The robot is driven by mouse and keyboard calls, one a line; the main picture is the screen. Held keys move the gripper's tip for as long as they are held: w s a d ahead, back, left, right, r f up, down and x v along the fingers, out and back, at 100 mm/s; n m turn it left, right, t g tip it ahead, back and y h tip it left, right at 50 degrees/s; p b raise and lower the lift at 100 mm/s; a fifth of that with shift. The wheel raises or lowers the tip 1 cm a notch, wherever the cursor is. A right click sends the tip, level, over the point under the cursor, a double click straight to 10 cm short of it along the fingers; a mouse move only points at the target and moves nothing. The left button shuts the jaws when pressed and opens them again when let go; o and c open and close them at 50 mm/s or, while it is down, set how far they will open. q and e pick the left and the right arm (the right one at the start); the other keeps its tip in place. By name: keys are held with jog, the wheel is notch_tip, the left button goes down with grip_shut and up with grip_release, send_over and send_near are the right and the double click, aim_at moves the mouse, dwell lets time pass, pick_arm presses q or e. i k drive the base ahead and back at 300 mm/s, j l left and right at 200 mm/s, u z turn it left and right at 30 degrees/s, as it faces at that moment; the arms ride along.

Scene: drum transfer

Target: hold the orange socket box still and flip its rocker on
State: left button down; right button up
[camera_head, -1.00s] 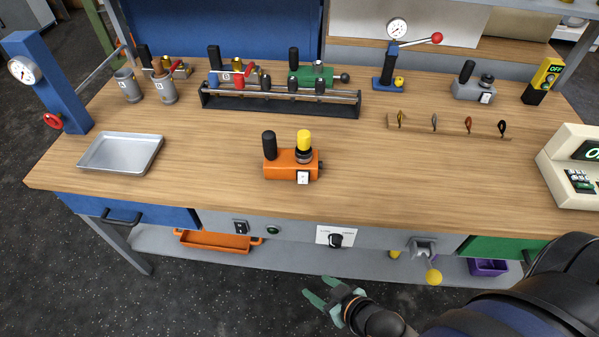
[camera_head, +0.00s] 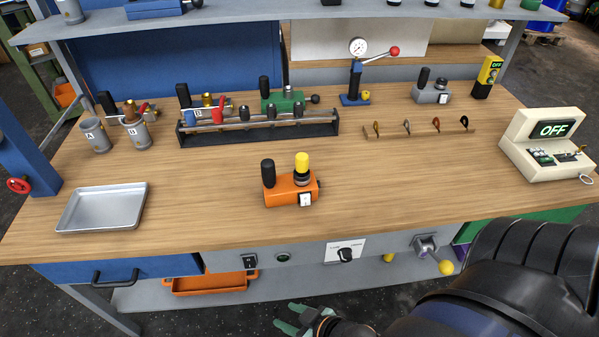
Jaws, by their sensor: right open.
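The orange socket box (camera_head: 288,190) stands on the wooden bench near the middle of its front half. It has a black upright handle (camera_head: 268,173) on its left, a yellow-topped plug (camera_head: 302,166) on top, and a white rocker plate (camera_head: 305,199) on its front face. The rocker's position is too small to tell. My right gripper (camera_head: 284,324) is at the bottom of the view, below and in front of the bench edge, apart from the box. Its greenish fingers are spread and empty. My left gripper does not show.
A silver tray (camera_head: 103,207) lies to the left of the box. A black rack (camera_head: 258,130) stands behind it. A cream device reading OFF (camera_head: 545,150) stands at the right. A front-panel knob (camera_head: 345,254) and a yellow-ball lever (camera_head: 445,267) stick out. Bench around the box is clear.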

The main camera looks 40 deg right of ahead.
aim_at(305, 198)
jog(key=i+j, duration=0.1)
jog(key=j, duration=0.2)
jog(key=i+j, duration=0.1)
jog(key=j, duration=0.2)
jog(key=i+j, duration=0.1)
jog(key=j, duration=0.2)
jog(key=j+z, duration=0.2)
jog(key=z, duration=1.15)
jog(key=i+j, duration=0.05)
